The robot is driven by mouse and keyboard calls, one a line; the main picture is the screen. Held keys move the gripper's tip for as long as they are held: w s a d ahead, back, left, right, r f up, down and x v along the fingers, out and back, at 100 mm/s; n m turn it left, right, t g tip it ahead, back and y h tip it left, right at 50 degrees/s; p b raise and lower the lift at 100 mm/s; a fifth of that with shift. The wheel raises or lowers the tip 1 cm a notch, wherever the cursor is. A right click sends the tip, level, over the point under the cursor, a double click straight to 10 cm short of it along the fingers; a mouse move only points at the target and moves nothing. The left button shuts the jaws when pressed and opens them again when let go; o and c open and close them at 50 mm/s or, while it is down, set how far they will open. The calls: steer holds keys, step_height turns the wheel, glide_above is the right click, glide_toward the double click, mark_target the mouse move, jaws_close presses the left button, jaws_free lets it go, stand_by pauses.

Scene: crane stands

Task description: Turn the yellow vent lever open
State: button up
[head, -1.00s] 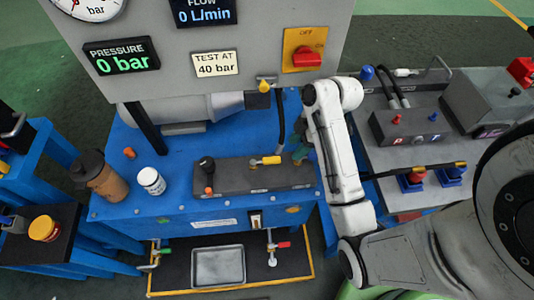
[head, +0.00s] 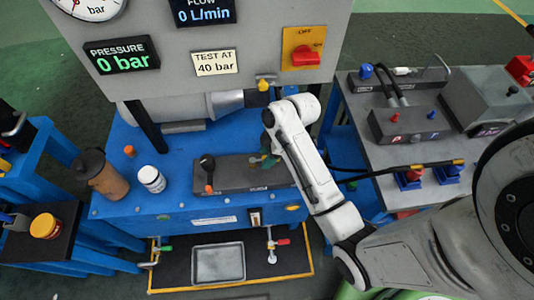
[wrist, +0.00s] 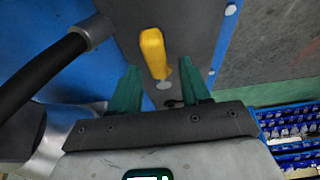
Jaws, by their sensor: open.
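The yellow vent lever (wrist: 153,53) shows clearly in the wrist view, on the dark grey block (wrist: 197,22). Its near end lies between and just ahead of my green fingertips, with a gap on both sides. My gripper (wrist: 162,76) is open and holds nothing. In the head view my gripper (head: 267,160) is over the right part of the dark block (head: 232,176), and it and my arm largely hide the lever there.
A black-knobbed lever (head: 207,164) stands on the block's left. A white jar (head: 152,180) and a brown bottle (head: 103,178) stand further left on the blue bench (head: 185,205). A black hose (wrist: 40,75) runs close on the left in the wrist view. The panel (head: 260,60) rises behind.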

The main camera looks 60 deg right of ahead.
steer(key=shift+c, duration=0.3)
jaws_close()
